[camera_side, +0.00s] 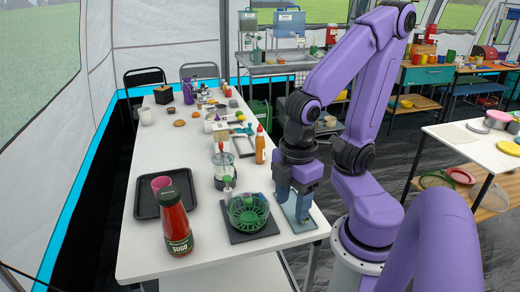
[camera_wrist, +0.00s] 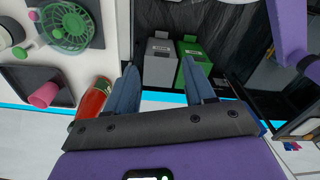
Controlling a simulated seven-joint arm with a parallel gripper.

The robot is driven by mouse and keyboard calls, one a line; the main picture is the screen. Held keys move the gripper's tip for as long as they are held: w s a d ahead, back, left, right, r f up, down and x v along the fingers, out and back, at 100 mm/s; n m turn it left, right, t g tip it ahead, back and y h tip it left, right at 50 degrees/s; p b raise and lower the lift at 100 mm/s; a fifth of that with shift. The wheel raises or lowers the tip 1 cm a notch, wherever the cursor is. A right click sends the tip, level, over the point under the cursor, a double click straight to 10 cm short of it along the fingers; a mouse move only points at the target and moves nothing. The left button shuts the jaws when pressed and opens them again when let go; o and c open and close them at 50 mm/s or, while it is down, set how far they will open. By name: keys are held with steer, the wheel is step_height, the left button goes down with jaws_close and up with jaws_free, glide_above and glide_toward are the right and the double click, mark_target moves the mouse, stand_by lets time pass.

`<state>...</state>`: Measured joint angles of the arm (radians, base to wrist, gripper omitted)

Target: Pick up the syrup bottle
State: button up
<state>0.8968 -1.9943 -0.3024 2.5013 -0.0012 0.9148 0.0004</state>
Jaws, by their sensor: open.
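An amber bottle with an orange-red tip (camera_side: 260,147), which looks like the syrup bottle, stands upright on the white table, behind and left of my gripper. I cannot make out its label, and I do not see it in the wrist view. My gripper (camera_side: 291,206) points down over a flat grey board (camera_side: 302,220) at the table's right edge, apart from the bottle. In the wrist view, my gripper's blue fingers (camera_wrist: 159,66) are spread with nothing between them.
A red sugo bottle (camera_side: 175,226), a black tray (camera_side: 147,203) with a pink cup (camera_side: 160,185), a green basket (camera_side: 248,211) and a clear jar (camera_side: 223,168) crowd the near table. Grey (camera_wrist: 159,67) and green (camera_wrist: 196,50) bins stand below on the floor.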

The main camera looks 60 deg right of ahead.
steer(key=w+d+f+h, duration=0.2)
steer(key=w+d+h, duration=0.45)
steer(key=w, duration=0.45)
steer(key=n+t+h, duration=0.1)
steer(key=n+h, duration=0.3)
steer(key=h, duration=0.6)
glide_toward(259, 130)
steer(key=s+a+r, duration=0.3)
steer(key=a+r, duration=0.2)
steer(key=a, duration=0.4)
steer(key=w+d+f+n, duration=0.1)
steer(key=d+f, duration=0.1)
steer(key=d, duration=0.2)
steer(key=w+d+f+n+t+h, duration=0.1)
steer(key=d+f, duration=0.1)
steer(key=d, duration=0.3)
steer(key=w+d+f+n+t, duration=0.1)
steer(key=d+f, duration=0.1)
steer(key=d, duration=0.3)
steer(key=shift+w+d+n+h, duration=0.25)
steer(key=shift+n, duration=0.05)
steer(key=d, duration=0.4)
steer(key=shift+w+d+f, duration=0.1)
steer(key=shift+d+f, duration=0.1)
steer(key=shift+d, duration=0.05)
steer(key=shift+w+d, duration=0.15)
steer(key=shift+d, duration=0.4)
steer(key=shift+r, duration=0.1)
jaws_close()
